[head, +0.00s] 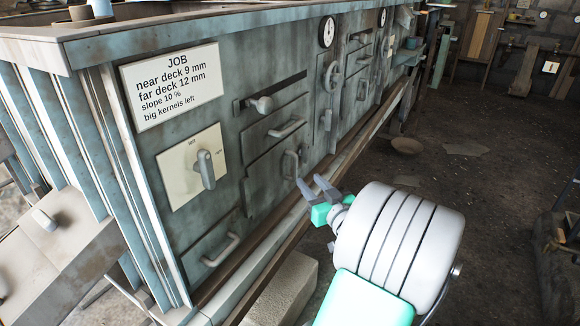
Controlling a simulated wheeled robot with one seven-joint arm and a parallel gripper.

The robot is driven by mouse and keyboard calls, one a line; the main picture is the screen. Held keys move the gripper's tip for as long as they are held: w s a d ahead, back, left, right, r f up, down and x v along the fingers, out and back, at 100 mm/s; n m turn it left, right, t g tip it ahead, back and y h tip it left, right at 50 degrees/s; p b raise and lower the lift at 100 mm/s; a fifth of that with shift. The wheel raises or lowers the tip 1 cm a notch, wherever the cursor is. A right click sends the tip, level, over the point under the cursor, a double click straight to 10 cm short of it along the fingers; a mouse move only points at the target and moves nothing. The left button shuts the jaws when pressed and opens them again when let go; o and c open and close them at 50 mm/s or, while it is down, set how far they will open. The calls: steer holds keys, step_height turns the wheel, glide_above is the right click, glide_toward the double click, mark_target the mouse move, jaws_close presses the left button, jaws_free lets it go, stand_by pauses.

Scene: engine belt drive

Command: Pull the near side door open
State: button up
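The machine's blue-grey side panel (150,170) has several closed fronts with handles. One front with an upright bar handle (291,165) sits low in the middle, flush with the panel. A lower front nearer me has a slanted bar handle (222,249) and is also shut. Another front above has a bar handle (287,128). I cannot tell for certain which one is the near side door. My gripper (307,181) is just right of the upright handle in the picture, its two dark fingers apart and empty. It does not visibly hold the handle.
A slot lever (262,103), a rotary knob (206,168) on a cream plate and a JOB sign (171,85) are on the panel. A ledge (270,235) runs along its foot, with a pale block (290,289) below. The floor at right is largely open.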

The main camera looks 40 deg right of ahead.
mark_target(297, 168)
steer(key=x, duration=0.7)
steer(key=shift+w+b, duration=0.2)
steer(key=shift+b, duration=0.2)
steer(key=shift+c, duration=0.4)
jaws_close()
stand_by(0.4)
